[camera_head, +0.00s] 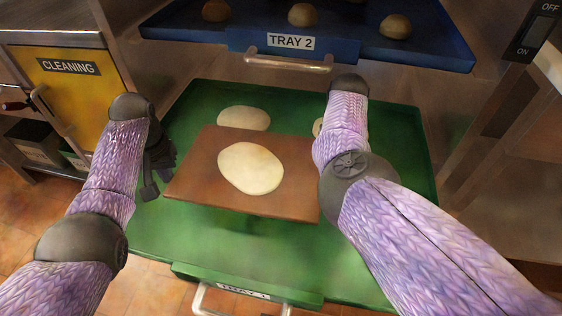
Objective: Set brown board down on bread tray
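The brown board (205,180) is a flat square in the middle of the head view, with a round pale dough piece (251,168) on it. It overlaps the green bread tray (160,236), and a dark shadow shows below its front edge. Whether it touches the tray is hard to tell. My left gripper (160,172) is at the board's left edge, its dark fingers apart, with no clear grip on the board. My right forearm covers the board's right side, and my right gripper is hidden behind it.
Another dough piece (243,118) lies on the green tray behind the board, and part of one more (317,127) shows beside my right arm. A blue tray (210,34) labelled TRAY 2 holds several buns above. A yellow CLEANING cabinet (75,95) stands left.

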